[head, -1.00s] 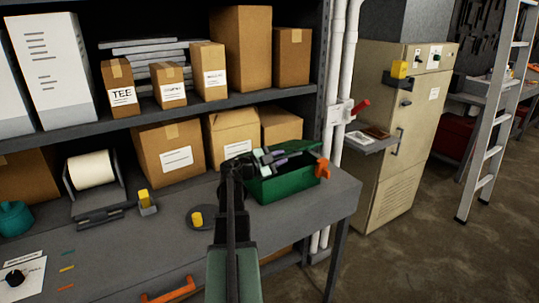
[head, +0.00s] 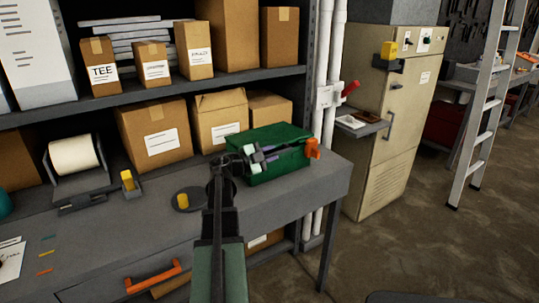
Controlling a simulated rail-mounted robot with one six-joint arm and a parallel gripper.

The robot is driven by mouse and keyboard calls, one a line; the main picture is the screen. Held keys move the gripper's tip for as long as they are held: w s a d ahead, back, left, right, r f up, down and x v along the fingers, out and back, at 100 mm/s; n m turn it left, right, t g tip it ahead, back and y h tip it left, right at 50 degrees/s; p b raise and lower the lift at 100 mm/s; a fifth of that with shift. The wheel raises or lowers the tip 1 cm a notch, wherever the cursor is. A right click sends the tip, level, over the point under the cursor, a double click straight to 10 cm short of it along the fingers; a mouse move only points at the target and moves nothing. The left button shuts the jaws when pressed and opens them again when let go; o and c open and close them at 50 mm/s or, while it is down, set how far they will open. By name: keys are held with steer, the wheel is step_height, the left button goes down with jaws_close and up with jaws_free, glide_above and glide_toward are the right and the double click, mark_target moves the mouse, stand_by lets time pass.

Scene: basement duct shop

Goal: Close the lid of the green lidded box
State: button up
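The green lidded box (head: 282,167) stands on the grey bench near its right end. Its lid (head: 268,135) shows as a green panel along the top and back, with a dark gap between it and the front wall, so it is not fully down. An orange part (head: 312,148) is at the box's right end. My gripper (head: 275,152) reaches in from the left at the gap under the lid. Its two fingers look apart with nothing clearly between them. Whether they touch the lid or box I cannot tell.
Cardboard boxes (head: 156,138) stand close behind on the bench. A round dark base with a yellow piece (head: 183,200) and a tape roll (head: 75,156) are to the left. White pipes (head: 328,80) and a beige cabinet (head: 395,120) are at the right. The bench front is fairly clear.

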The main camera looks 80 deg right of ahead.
steer(key=shift+o, duration=1.2)
steer(key=shift+w+d+f, duration=0.1)
steer(key=shift+w+d, duration=0.1)
steer(key=shift+a, duration=0.1)
steer(key=shift+a, duration=0.1)
steer(key=v, duration=1)
steer(key=shift+w+a, duration=0.15)
steer(key=shift+w, duration=0.1)
